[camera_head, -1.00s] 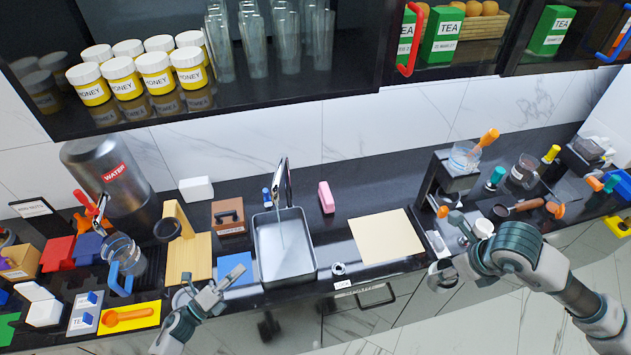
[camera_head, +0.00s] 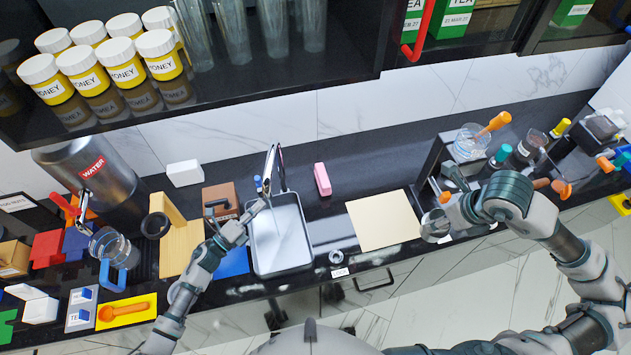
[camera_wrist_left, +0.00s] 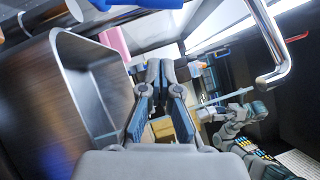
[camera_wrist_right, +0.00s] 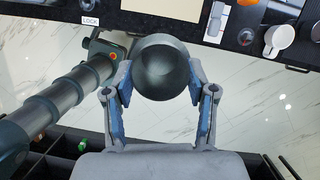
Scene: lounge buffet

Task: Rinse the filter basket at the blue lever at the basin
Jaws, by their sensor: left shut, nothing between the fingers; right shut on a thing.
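The filter basket, a dark round metal cup (camera_wrist_right: 162,68), sits between the fingers of my right gripper, which is shut on it. In the head view this gripper (camera_head: 440,217) holds the basket (camera_head: 434,228) over the counter's front edge, right of the beige board and away from the basin. The basin (camera_head: 262,268) is a grey metal sink with a tall tap (camera_head: 270,165). The small blue lever (camera_head: 258,184) stands left of the tap. My left gripper (camera_head: 260,206) is shut and empty at the basin's left rim, just below the lever. Its fingers (camera_wrist_left: 160,80) show beside the basin wall (camera_wrist_left: 85,75).
A beige board (camera_head: 385,220) lies right of the basin, and a pink block (camera_head: 322,180) stands behind. A brown box (camera_head: 220,198) and wooden stand (camera_head: 180,245) are close to my left arm. The coffee machine (camera_head: 432,165) is behind my right gripper.

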